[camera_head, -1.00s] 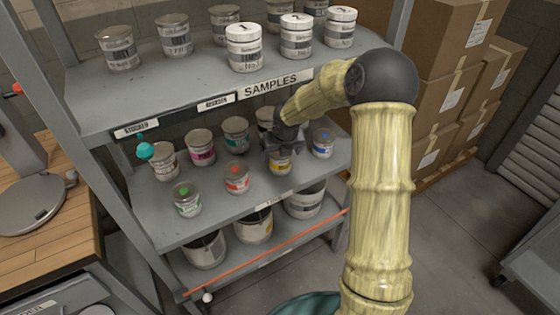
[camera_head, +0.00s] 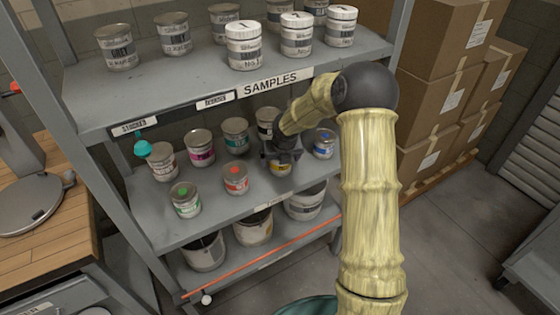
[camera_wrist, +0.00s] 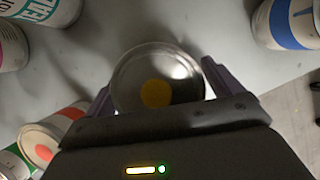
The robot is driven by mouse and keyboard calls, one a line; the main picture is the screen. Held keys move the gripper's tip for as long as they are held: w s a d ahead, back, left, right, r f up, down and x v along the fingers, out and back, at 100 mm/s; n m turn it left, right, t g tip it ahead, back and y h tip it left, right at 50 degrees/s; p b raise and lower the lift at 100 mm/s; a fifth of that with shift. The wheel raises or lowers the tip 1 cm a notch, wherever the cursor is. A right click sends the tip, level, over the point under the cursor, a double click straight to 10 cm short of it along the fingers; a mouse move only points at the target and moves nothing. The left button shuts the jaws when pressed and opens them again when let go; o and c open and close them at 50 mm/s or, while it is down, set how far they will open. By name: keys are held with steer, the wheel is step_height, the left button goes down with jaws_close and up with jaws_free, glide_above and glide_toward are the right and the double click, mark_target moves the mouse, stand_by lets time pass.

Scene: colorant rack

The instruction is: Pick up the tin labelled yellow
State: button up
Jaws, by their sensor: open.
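The yellow tin (camera_head: 280,170) stands on the middle shelf, near its front, and my gripper hides most of its upper part. In the wrist view its round metal lid with a yellow dot (camera_wrist: 155,93) lies between my two fingers. My gripper (camera_head: 281,152) is open, with one finger on each side of the tin. It also shows in the wrist view (camera_wrist: 157,88). I cannot tell whether either finger touches the tin.
The blue-marked tin (camera_head: 324,143) stands to the right and the red-dotted tin (camera_head: 236,179) to the left. The teal tin (camera_head: 236,136) and a black-labelled tin (camera_head: 265,122) stand behind. The upper shelf's front edge (camera_head: 215,101) hangs above.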

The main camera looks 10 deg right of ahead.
steer(key=c, duration=1.1)
steer(key=shift+c, duration=0.2)
steer(key=shift+r, duration=0.1)
steer(key=shift+r, duration=0.65)
step_height(320, 180, up, 2)
steer(key=shift+r+p, duration=0.2)
steer(key=shift+p, duration=0.45)
steer(key=s+b, duration=0.2)
steer(key=s, duration=1.6)
steer(key=shift+d+f+b, duration=0.15)
steer(key=shift+d+b, duration=0.05)
steer(key=shift+b, duration=0.15)
